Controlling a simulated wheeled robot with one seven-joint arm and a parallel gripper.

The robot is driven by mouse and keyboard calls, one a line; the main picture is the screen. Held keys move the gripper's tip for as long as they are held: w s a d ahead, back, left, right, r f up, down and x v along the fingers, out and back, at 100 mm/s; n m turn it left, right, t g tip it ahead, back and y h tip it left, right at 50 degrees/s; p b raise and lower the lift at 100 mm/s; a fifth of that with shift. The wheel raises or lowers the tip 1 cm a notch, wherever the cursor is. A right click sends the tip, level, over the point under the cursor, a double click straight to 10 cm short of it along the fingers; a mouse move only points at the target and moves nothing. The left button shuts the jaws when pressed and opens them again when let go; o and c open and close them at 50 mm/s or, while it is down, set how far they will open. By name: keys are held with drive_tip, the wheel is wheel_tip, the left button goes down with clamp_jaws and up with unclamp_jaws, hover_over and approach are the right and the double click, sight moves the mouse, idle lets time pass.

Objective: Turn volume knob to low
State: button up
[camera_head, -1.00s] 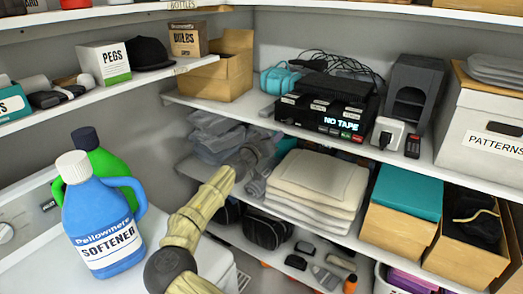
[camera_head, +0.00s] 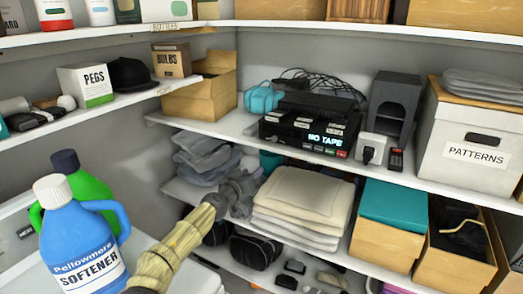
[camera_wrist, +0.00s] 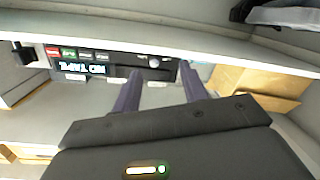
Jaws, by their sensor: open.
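A black tape deck (camera_head: 312,125) with a lit "NO TAPE" display stands on the middle shelf in the head view. In the wrist view the deck (camera_wrist: 100,58) appears upside down along the shelf. A small round pale knob (camera_wrist: 154,62) shows on its front panel, framed between my fingertips; its pointer is too small to read. My gripper (camera_wrist: 160,69) is open, with nothing between its fingers. In the head view my gripper (camera_head: 244,188) is below and left of the deck, in front of the lower shelf. I cannot tell the exact gap to the knob.
Folded cream towels (camera_head: 303,200) lie on the lower shelf beside my gripper. A white plug adapter (camera_head: 374,148) and a grey stand (camera_head: 395,100) are right of the deck. An open cardboard box (camera_head: 203,92) is on its left. A blue softener bottle (camera_head: 78,240) stands near my arm.

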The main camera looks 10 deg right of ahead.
wheel_tip(320, 180, down, 22)
drive_tip(key=w+a+r+m+y+p, duration=0.1)
drive_tip(key=m+y+p, duration=0.55)
drive_tip(key=m, duration=0.45)
wheel_tip(320, 180, up, 26)
drive_tip(key=s+m+h+p, duration=0.2)
drive_tip(key=m+h+p, duration=0.3)
drive_tip(key=m, duration=1.9)
drive_tip(key=h, duration=0.2)
drive_tip(key=shift+s+a+f+m+t+h+p, duration=0.2)
drive_tip(key=shift+s+a+m+t+h+p, duration=0.1)
drive_tip(key=shift+m+h+p, duration=0.1)
